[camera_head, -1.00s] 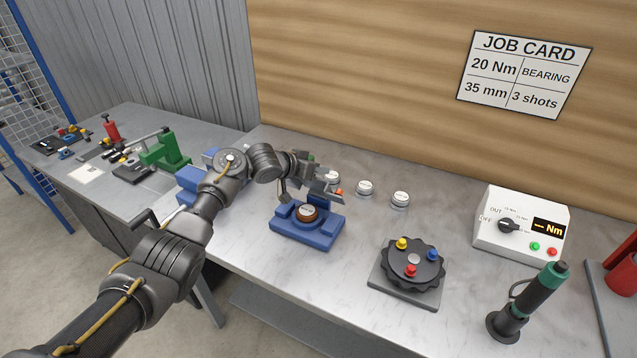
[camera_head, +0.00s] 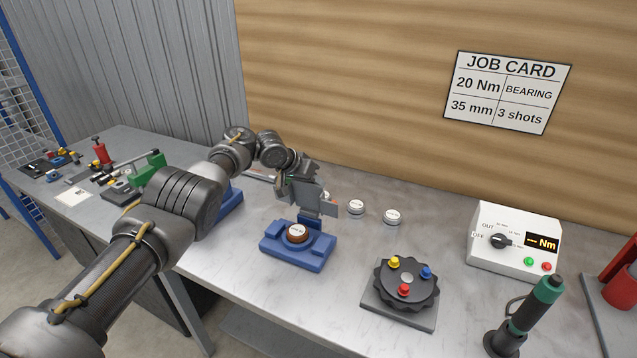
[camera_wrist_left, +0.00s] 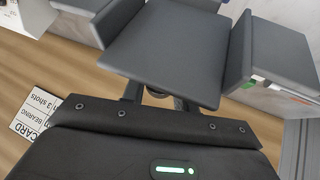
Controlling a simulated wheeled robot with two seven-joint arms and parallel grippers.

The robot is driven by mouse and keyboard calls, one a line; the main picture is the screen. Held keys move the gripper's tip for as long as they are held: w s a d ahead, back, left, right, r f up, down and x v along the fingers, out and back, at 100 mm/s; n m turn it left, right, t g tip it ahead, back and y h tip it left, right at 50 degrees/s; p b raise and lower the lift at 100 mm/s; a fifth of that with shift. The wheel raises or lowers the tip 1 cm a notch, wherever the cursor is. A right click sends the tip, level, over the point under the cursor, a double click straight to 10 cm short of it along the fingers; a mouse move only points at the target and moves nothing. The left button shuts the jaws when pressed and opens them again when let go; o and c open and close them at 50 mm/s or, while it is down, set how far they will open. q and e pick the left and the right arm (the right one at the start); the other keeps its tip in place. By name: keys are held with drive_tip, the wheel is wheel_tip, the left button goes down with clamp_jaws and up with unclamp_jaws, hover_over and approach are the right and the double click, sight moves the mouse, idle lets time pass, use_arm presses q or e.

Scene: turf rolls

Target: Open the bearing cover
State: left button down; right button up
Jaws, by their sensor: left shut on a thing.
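The blue bearing fixture (camera_head: 283,258) sits on the bench, with a round brown bearing with a white top (camera_head: 297,233) in its middle, open to view from above. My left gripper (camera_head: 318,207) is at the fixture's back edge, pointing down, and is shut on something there. I take this to be the bearing cover, but the fingers and wrist hide most of it. In the left wrist view a wide dark grey plate (camera_wrist_left: 170,45) stands between two grey side pieces; the contact is not clear. My right gripper is not in view.
Two white-topped round parts (camera_head: 357,207) (camera_head: 392,216) stand right of the gripper, and another is partly hidden. A black dial with coloured knobs (camera_head: 405,283), a torque controller (camera_head: 514,242) and a green-black driver (camera_head: 527,315) stand to the right. The front bench is clear.

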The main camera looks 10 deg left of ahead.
use_arm(q)
drive_tip(key=shift+f, duration=0.2)
drive_tip(key=c, duration=1.1)
unclamp_jaws()
drive_tip(key=shift+r, duration=0.1)
drive_tip(key=shift+a+r+p, duration=0.35)
drive_tip(key=shift+a+r, duration=0.15)
drive_tip(key=shift+r, duration=0.25)
drive_tip(key=v, duration=0.3)
drive_tip(key=b+v, duration=0.1)
drive_tip(key=v, duration=0.5)
drive_tip(key=shift+s+f, duration=0.1)
drive_tip(key=shift+s, duration=0.25)
